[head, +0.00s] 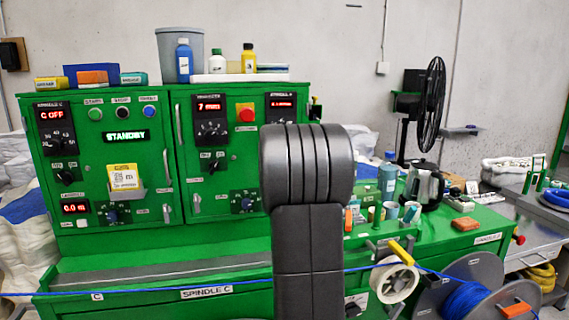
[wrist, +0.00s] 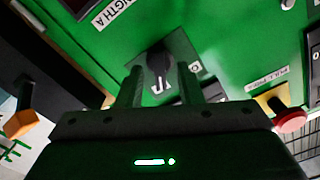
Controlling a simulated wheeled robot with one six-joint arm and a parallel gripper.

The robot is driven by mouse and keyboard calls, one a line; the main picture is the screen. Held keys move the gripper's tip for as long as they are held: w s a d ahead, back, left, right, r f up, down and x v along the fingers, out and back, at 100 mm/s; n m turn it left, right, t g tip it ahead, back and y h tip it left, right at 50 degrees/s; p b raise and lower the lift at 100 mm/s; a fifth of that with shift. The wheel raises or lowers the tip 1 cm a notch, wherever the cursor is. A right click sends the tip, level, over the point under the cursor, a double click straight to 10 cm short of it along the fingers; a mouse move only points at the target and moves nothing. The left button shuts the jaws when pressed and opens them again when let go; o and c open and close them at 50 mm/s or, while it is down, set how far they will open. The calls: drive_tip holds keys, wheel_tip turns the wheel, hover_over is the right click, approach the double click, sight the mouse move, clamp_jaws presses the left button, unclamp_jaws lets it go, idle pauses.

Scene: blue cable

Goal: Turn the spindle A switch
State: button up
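In the wrist view, a black rotary knob (wrist: 158,68) sits on a small grey plate on the green panel, below a label (wrist: 112,12) ending in "NGTH A". I take it for the spindle A switch, but its own label is not readable. My gripper (wrist: 172,82) is open, one finger to the left of the knob and one to the right. Whether either finger touches it cannot be told. In the head view my arm blocks that part of the panel, so gripper and knob are hidden there.
In the wrist view, a red button (wrist: 291,121) on a yellow plate projects at right, and an orange-ended part (wrist: 20,124) shows at left. In the head view, a white spool (head: 394,281), a kettle (head: 424,184) and bottles stand right of my arm. A blue cable (head: 140,290) runs along the front.

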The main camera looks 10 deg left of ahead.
drive_tip(key=shift+w+a, duration=0.1)
drive_tip(key=shift+w, duration=0.2)
drive_tip(key=shift+c, duration=0.4)
clamp_jaws()
drive_tip(key=shift+f+n+b, duration=0.15)
drive_tip(key=shift+n+b, duration=0.15)
drive_tip(key=shift+b, duration=0.15)
drive_tip(key=shift+n+b, duration=4.2)
drive_tip(key=shift+n, duration=1.5)
